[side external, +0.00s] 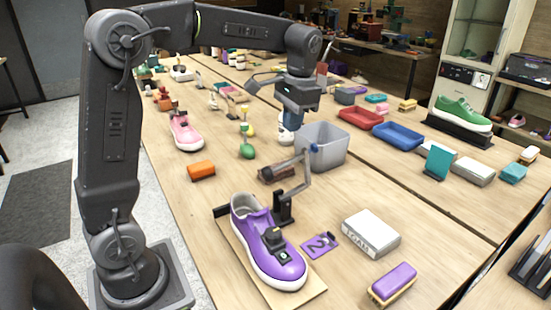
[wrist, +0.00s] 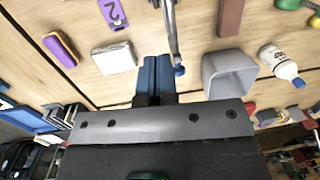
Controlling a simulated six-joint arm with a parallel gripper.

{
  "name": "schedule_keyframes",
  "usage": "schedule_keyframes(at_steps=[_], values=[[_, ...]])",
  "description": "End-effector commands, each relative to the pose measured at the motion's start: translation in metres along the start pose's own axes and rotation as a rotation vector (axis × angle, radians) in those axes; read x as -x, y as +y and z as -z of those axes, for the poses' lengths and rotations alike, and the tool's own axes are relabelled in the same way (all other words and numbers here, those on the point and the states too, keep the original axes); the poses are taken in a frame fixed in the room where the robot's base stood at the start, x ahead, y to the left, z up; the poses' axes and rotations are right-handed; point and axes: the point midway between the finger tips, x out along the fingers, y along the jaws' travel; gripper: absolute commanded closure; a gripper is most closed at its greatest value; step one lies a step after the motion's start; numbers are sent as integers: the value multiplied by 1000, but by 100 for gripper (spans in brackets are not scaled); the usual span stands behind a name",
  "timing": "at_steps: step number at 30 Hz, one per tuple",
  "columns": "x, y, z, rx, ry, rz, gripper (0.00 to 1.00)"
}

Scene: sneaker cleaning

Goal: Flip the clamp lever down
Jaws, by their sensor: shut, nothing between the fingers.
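The clamp (side external: 283,208) has a dark base beside the purple sneaker (side external: 288,268) on a wooden board. Its grey lever (side external: 302,182) stands raised and ends in a blue knob (side external: 312,149). In the wrist view the lever (wrist: 170,28) runs down to the knob (wrist: 179,71), just right of my fingertips. My gripper (side external: 292,125) is shut and empty, above and behind the lever in the side view. Its blue fingers (wrist: 154,62) lie together in the wrist view. I cannot tell whether they touch the knob; a narrow gap shows between them.
A grey bin (side external: 322,148) stands close behind the lever, with a white bottle (wrist: 282,66) nearby. A white box (side external: 371,234), a purple brush (side external: 393,284) and a purple number tag (side external: 320,244) lie right of the sneaker.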

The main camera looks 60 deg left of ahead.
Motion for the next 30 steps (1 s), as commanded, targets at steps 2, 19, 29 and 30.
schedule_keyframes(at_steps=[2, 19, 29, 30], values=[[-18, 0, -1, 0, -6, -1, 100], [-96, -7, -25, 1, 0, 0, 100], [-99, -8, -28, 0, 0, 0, 100], [-99, -8, -28, 0, 0, 0, 100]])
